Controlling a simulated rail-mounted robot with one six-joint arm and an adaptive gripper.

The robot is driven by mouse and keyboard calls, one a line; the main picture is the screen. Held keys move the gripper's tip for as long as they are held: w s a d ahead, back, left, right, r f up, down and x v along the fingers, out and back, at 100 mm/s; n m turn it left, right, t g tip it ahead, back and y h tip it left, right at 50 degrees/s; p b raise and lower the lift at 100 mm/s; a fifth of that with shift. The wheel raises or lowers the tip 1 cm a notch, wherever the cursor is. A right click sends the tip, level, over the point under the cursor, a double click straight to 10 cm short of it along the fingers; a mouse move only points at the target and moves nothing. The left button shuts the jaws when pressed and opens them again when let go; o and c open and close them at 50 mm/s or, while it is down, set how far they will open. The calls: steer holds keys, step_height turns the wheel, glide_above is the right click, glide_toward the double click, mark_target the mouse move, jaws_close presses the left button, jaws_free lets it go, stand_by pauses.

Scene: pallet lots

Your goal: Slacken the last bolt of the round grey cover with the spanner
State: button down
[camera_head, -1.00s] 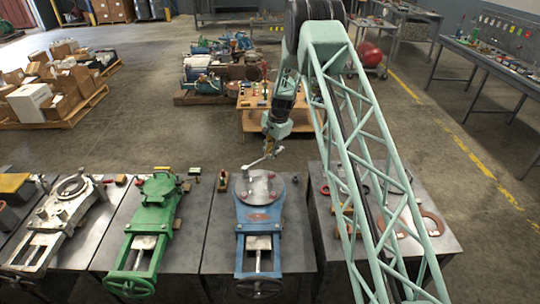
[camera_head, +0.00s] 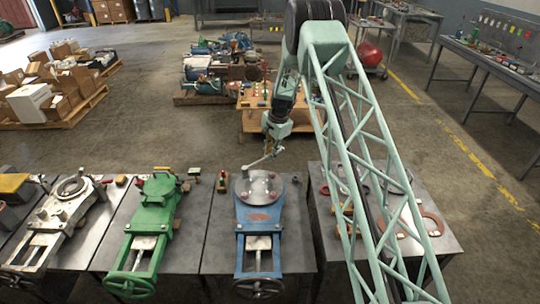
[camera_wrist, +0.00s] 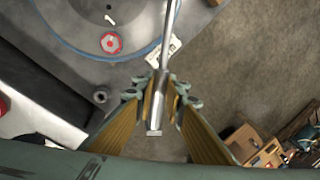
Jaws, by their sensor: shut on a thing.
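The round grey cover (camera_head: 259,187) lies flat on top of the blue valve body (camera_head: 259,215) in the head view. In the wrist view the cover (camera_wrist: 72,18) fills the upper left, with a red-marked bolt head (camera_wrist: 111,42) near its rim. My gripper (camera_head: 275,149) is above the cover's far edge. In the wrist view my gripper (camera_wrist: 160,97) is shut on the handle end of the spanner (camera_wrist: 168,42). The spanner's shaft runs up out of that view, so its working end is hidden there. In the head view the spanner (camera_head: 257,162) reaches to the cover's far left edge.
A green valve (camera_head: 153,210) and a pale valve (camera_head: 62,210) stand on tables to the left. A table (camera_head: 325,230) with several rings is at the right, partly behind my arm. A wooden stand (camera_head: 252,101) is beyond the gripper. Open floor lies between.

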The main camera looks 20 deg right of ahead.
steer(key=shift+s+b+x, duration=0.2)
steer(key=shift+b+x, duration=0.3)
steer(key=shift+x, duration=0.6)
stand_by(0.4)
steer(key=shift+w+a+n+y+b, duration=0.15)
steer(key=shift+w+a+n+b, duration=0.25)
steer(key=shift+w+n, duration=0.3)
steer(key=shift+w+a+n+y+b, duration=0.15)
steer(key=shift+w+a+n+b, duration=0.25)
steer(key=shift+w, duration=0.45)
stand_by(1.6)
steer(key=shift+w+a+n+g+b, duration=0.2)
steer(key=shift+w+a+n+b, duration=0.1)
steer(key=shift+w+a+n, duration=0.45)
steer(key=shift+w+a+n+g+b, duration=0.25)
steer(key=shift+w+a+n, duration=0.2)
steer(key=shift+w+n, duration=0.4)
stand_by(1.7)
